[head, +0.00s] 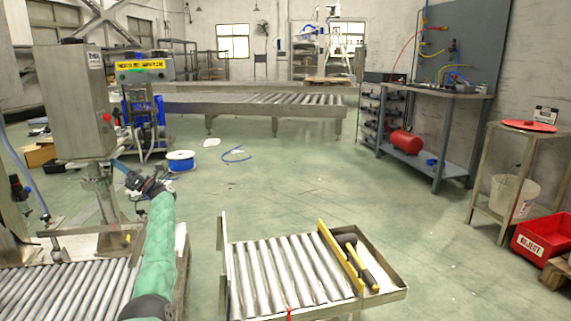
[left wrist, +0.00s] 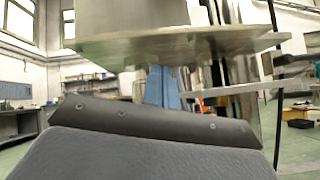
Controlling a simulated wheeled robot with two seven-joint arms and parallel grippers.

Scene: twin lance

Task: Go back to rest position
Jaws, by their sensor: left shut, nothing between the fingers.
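My left arm, in a green sleeve, reaches up from the bottom of the head view. My left gripper (head: 122,168) is at its end, shut and empty, close to the post of the stainless machine (head: 82,100). Whether it touches the machine I cannot tell. In the left wrist view, blue finger parts (left wrist: 162,88) show beyond a dark grey cover, with a metal plate (left wrist: 170,45) above them. My right gripper is in neither view.
A roller conveyor (head: 60,290) lies at lower left, under and beside my left arm. A short roller table (head: 285,270) with a yellow-edged bar stands at front centre. A workbench (head: 430,90) and a red reject bin (head: 545,238) are at right.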

